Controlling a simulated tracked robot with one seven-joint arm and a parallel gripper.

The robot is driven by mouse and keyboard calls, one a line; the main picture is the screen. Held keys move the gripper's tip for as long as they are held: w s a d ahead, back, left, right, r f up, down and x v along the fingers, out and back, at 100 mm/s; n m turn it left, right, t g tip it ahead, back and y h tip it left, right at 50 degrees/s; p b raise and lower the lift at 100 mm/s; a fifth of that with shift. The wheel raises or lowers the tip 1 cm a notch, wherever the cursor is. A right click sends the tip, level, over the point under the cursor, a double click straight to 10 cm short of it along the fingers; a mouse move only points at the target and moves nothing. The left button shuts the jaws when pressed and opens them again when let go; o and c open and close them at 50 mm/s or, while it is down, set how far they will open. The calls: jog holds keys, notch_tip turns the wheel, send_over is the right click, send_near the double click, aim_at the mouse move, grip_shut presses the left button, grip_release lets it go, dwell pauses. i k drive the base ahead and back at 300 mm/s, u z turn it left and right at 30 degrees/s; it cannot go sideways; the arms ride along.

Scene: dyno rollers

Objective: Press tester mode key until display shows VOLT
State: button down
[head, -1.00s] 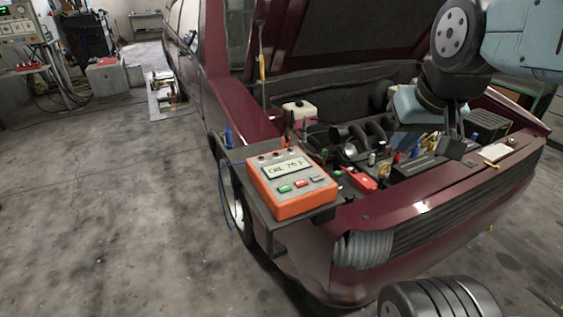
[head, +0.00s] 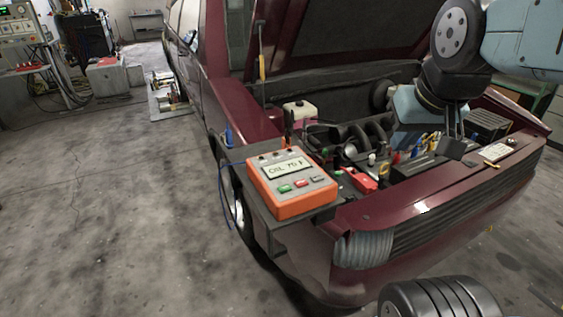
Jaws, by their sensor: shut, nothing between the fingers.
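The orange tester (head: 290,205) sits on a dark shelf (head: 262,222) at the car's front corner, face up and tilted toward me. Its display (head: 287,169) shows small blurred text that looks like "OIL 70 F"; it does not read VOLT. Below the display are a green key (head: 284,189), a red key (head: 300,184) and a grey key (head: 317,179). Their labels are too small to read, so I cannot tell which is the mode key. My gripper (head: 456,150) is shut and empty over the engine bay, well to the right of the tester and not touching it.
The maroon car's raised hood (head: 350,30) stands behind the engine bay. A blue cable (head: 222,195) hangs at the shelf's left. Floor is open at left.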

aim_at(318, 177)
jog(key=u, duration=0.5)
jog(key=k, duration=1.25)
jog(key=z, duration=0.85)
jog(key=i, duration=1)
jog(key=u, duration=0.05)
